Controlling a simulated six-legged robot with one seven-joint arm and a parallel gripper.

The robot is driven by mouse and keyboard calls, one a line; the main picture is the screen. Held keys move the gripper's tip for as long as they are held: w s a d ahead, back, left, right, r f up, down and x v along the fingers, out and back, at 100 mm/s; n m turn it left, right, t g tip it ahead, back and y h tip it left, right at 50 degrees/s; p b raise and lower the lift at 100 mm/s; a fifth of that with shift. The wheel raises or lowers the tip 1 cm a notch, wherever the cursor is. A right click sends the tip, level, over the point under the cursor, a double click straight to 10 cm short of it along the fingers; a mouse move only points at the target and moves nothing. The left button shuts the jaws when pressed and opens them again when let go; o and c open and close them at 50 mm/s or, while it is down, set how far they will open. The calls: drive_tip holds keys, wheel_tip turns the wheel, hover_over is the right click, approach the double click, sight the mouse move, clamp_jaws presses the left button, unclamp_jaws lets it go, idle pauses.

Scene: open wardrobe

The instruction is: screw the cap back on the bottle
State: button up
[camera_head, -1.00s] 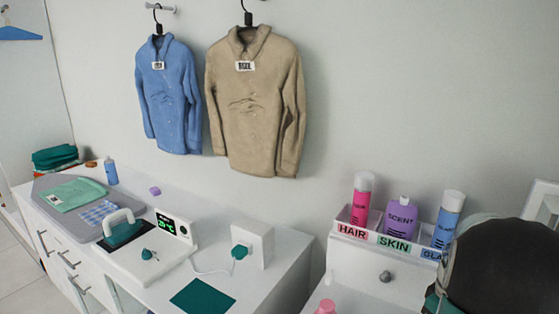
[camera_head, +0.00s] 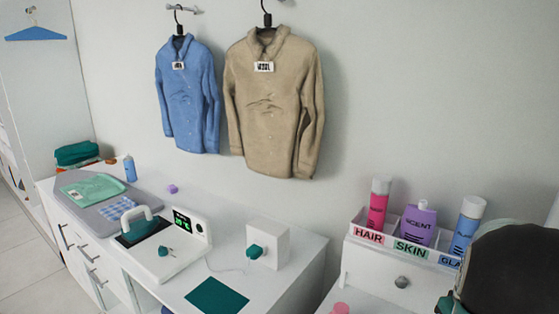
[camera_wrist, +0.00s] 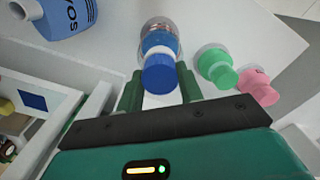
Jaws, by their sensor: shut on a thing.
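In the wrist view, my gripper (camera_wrist: 160,90) has its two green fingers on either side of a blue cap (camera_wrist: 160,74) and is shut on it. A bottle with a blue band and a white ring (camera_wrist: 160,42) stands directly behind the cap, in line with it. I cannot tell whether the cap is seated on its neck. A larger blue bottle (camera_wrist: 70,14) with dark letters and an open white neck lies or leans at the upper left. The gripper's fingers do not show in the head view.
A green bottle (camera_wrist: 216,68) and a pink bottle (camera_wrist: 257,87) stand close right of the gripper. In the head view, a white caddy (camera_head: 400,249) holds several bottles. The iron (camera_head: 137,226) and teal mat (camera_head: 217,296) sit on the left cabinet. Drawers (camera_wrist: 80,125) are at the wrist view's left.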

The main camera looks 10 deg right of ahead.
drive_tip(key=m, duration=1.2)
drive_tip(key=o, duration=1.1)
drive_tip(key=shift+c, duration=0.3)
